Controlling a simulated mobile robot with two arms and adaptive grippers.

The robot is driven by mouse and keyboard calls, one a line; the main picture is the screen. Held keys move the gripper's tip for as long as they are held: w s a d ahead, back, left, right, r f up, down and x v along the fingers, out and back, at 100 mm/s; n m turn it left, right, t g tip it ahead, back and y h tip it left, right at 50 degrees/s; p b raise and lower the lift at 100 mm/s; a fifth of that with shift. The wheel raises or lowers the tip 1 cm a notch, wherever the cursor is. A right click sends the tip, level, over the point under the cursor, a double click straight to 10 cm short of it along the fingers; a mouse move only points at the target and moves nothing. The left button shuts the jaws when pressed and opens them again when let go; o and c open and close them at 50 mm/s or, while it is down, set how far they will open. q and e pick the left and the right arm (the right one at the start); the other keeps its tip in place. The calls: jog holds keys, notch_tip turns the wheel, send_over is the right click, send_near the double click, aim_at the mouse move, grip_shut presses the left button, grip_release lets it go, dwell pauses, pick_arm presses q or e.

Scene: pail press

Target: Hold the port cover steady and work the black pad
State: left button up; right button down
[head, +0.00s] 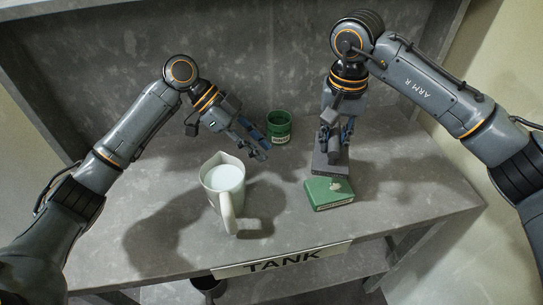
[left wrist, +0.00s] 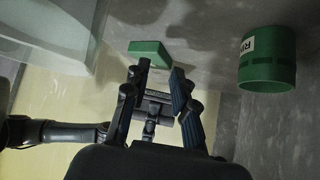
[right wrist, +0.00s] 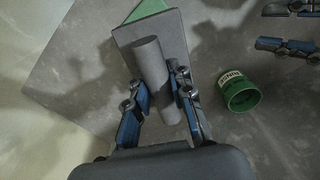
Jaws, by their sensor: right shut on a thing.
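A dark grey block (head: 326,170) with a grey cylindrical handle (right wrist: 152,68) is at the right of the bench. My right gripper (head: 337,148) is shut on the handle, one finger on each side. The block is close behind a green block (head: 322,197) with a small pale mark on top, and partly hides it in the right wrist view (right wrist: 144,9). I cannot tell whether they touch, nor which thing is the port cover or the black pad. My left gripper (head: 259,144) is open and empty, above the bench between the pitcher and a green cup.
A white pitcher (head: 210,192) of pale liquid stands in front of my left gripper. The green cup (head: 279,127), also in the left wrist view (left wrist: 267,72), stands at the back. A TANK label (head: 283,261) marks the front edge. Bench space is free at the far right.

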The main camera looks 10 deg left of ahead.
aim_at(303, 186)
pick_arm(q)
jog(key=o, duration=0.3)
jog(key=shift+d+f, duration=0.2)
jog(key=shift+d, duration=0.05)
jog(key=o, duration=0.7)
jog(key=x, duration=0.2)
jog(key=shift+s+d+f, duration=0.1)
jog(key=shift+d+f, duration=0.05)
jog(key=shift+d, duration=0.2)
jog(key=shift+x, duration=3.95)
grip_shut()
jog(key=c, duration=1.2)
grip_release()
jog(key=shift+a, duration=0.1)
jog(key=v, duration=1.2)
